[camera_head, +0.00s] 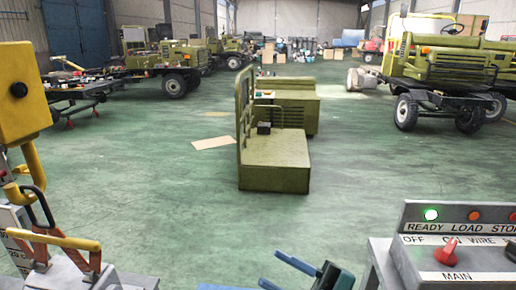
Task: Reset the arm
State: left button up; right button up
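My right gripper (272,269) shows at the bottom edge, right of the middle. Its two blue fingers point to the left with a gap between them, and nothing shows in the gap. Its dark body (335,276) is cut off by the lower edge.
A control panel (455,245) with a lit green lamp and a red knob stands close at right. A yellow-handled machine (55,240) stands close at left. An olive chassis part (275,160) sits mid-floor. Trucks (445,70) stand farther back. Green floor (370,175) between is clear.

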jog(key=w+d+f+m+t+h, duration=0.1)
jog(key=d+f+m+t+h, duration=0.4)
jog(key=f+m+t+h, duration=0.45)
jog(key=s+d+f+m+g+h, duration=0.2)
jog(key=s+f+m, duration=0.3)
jog(key=f, duration=0.3)
jog(key=s+d+f+m+g+h, duration=0.3)
jog(key=s+f+m+g+h, duration=0.2)
jog(key=f, duration=0.4)
jog(key=shift+s+f+m, duration=0.3)
jog(key=shift+s+m, duration=0.05)
jog(key=shift+s, duration=0.55)
jog(key=shift+d, duration=0.15)
